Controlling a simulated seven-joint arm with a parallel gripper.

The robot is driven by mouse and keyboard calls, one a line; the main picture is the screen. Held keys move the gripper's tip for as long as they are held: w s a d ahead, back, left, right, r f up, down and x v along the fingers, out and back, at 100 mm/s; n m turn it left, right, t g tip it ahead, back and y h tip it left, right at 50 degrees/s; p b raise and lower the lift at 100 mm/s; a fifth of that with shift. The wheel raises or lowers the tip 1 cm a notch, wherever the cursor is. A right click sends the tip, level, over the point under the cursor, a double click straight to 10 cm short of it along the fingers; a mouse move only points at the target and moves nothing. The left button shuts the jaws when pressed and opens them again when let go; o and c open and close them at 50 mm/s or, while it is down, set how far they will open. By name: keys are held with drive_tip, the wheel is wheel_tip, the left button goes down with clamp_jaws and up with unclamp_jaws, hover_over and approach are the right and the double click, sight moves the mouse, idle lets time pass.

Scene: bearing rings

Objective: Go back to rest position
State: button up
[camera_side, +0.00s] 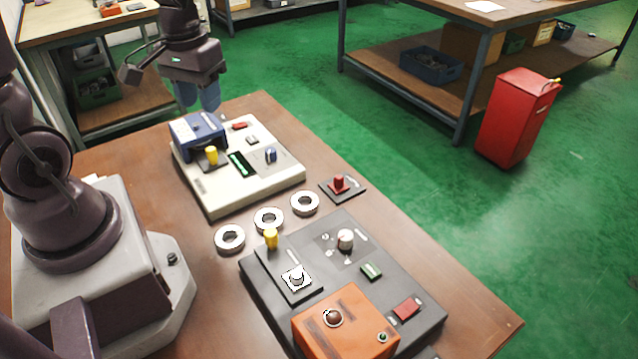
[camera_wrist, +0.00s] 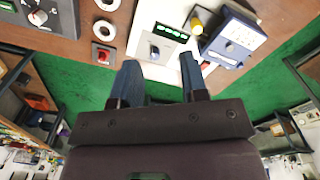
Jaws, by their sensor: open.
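My gripper (camera_side: 199,96) is raised above the far end of the wooden table, over the back of the white and blue device (camera_side: 240,190). In the wrist view my gripper (camera_wrist: 158,80) shows two blue fingers spread apart with nothing between them. Three metal bearing rings, a left one (camera_side: 230,238), a middle one (camera_side: 268,219) and a right one (camera_side: 304,203), lie in a row on the table between the two devices. They are clear of my gripper.
A dark device (camera_side: 380,251) with an orange block (camera_side: 345,322) stands at the front. A red button on a dark plate (camera_side: 340,186) lies right of the rings. A red bin (camera_side: 518,118) stands on the green floor. The air around my gripper looks free.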

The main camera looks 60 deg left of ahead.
drive_tip(key=s+d+r+m+t, duration=0.4)
drive_tip(key=d+r+m+t, duration=0.1)
drive_tip(key=d+r, duration=0.7)
drive_tip(key=shift+r+m, duration=0.3)
drive_tip(key=shift+m, duration=0.4)
drive_tip(key=shift+s, duration=0.1)
idle(0.6)
